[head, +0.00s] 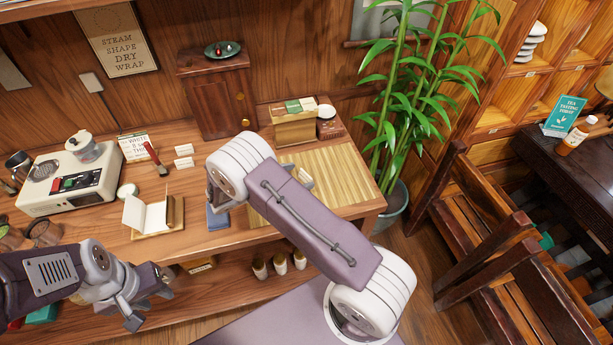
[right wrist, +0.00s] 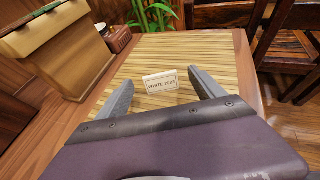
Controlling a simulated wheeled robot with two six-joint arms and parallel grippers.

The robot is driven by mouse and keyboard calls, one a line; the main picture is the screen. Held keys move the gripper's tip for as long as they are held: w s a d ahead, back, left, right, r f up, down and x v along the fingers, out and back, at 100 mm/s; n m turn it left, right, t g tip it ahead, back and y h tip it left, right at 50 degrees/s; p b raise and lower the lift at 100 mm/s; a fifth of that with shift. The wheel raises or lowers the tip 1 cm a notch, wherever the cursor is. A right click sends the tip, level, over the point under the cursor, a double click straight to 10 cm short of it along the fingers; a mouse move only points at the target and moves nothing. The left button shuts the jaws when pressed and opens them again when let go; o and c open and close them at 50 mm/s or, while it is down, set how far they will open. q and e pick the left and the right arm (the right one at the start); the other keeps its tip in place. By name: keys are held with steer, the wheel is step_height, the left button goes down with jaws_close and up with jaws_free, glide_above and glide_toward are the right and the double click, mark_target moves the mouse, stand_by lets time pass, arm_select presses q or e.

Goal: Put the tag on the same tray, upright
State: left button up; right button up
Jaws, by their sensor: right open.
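A small white tag (right wrist: 160,81) with dark lettering, seeming to read "WHITE 2003", stands upright on a slatted bamboo mat or tray (right wrist: 185,48) in the right wrist view. My right gripper (right wrist: 160,78) is open, one finger to each side of the tag, with gaps on both sides. In the head view, my right arm hides that gripper and part of the slatted surface (head: 345,180); a small pale piece of the tag (head: 304,176) seems to show beside the arm. My left gripper (head: 150,298) is over the counter's front edge, its jaws apart and empty.
A wooden caddy (head: 295,130) stands behind the slatted surface. Two white cards (head: 184,150) stand further left. A small wooden tray (head: 178,213) holds folded white paper (head: 148,214). A scale-like machine (head: 72,180) is far left; a potted plant (head: 395,195) is right of the counter.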

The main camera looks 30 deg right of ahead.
steer(key=shift+x, duration=1.15)
steer(key=shift+w+d+f, duration=0.1)
steer(key=shift+d, duration=0.15)
steer(key=shift+a, duration=0.15)
steer(key=c, duration=1.5)
step_height(320, 180, up, 4)
steer(key=shift+r, duration=0.25)
steer(key=shift+c, duration=0.2)
steer(key=s+d+r, duration=0.5)
steer(key=s+r, duration=0.1)
steer(key=s, duration=0.4)
steer(key=shift+s+d+r, duration=0.15)
steer(key=shift+d+r, duration=0.15)
steer(key=shift+d, duration=0.05)
